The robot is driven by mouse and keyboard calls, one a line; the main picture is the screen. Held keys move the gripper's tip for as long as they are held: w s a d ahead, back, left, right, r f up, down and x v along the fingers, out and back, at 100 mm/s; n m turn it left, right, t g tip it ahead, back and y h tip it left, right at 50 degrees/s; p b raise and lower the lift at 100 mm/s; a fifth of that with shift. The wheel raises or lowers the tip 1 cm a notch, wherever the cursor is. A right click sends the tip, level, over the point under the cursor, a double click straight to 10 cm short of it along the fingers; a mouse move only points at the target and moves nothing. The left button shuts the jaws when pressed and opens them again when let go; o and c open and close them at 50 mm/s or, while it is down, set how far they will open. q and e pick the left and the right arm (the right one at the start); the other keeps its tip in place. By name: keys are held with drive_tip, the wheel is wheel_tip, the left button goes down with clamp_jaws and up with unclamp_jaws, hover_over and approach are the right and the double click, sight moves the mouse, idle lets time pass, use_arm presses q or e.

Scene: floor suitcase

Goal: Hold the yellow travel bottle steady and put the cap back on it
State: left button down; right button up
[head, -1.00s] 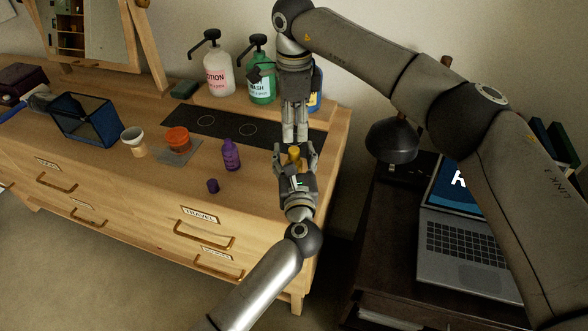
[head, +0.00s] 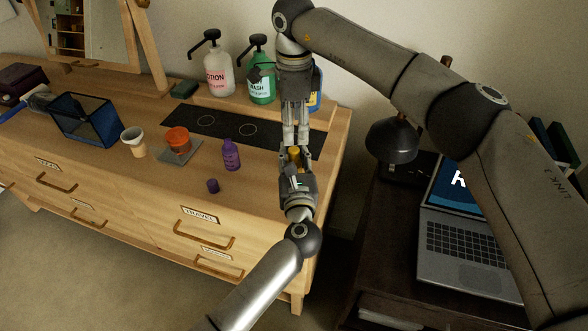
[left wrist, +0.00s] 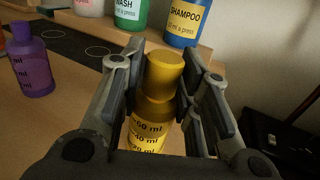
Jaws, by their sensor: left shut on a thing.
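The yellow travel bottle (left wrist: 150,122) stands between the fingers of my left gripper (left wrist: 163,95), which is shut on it. A wide yellow cylinder, which looks like the cap (left wrist: 165,70), tops the bottle; whether it is seated or fastened I cannot tell. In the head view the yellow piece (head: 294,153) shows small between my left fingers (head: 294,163). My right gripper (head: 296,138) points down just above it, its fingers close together. Whether they hold anything is not clear, and the left wrist view does not show them.
An orange tub (head: 177,140), a cup (head: 133,142) and a blue mesh bin (head: 85,122) are farther left. Pump bottles (head: 262,80) line the back. The dresser's right edge is close.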

wheel_tip(320, 180, up, 12)
idle(0.6)
use_arm(q)
drive_tip(key=c, duration=1)
unclamp_jaws()
drive_tip(key=shift+s, duration=0.1)
drive_tip(key=s, duration=0.8)
drive_tip(key=s+d, duration=0.1)
drive_tip(key=s, duration=0.2)
drive_tip(key=shift+s, duration=0.4)
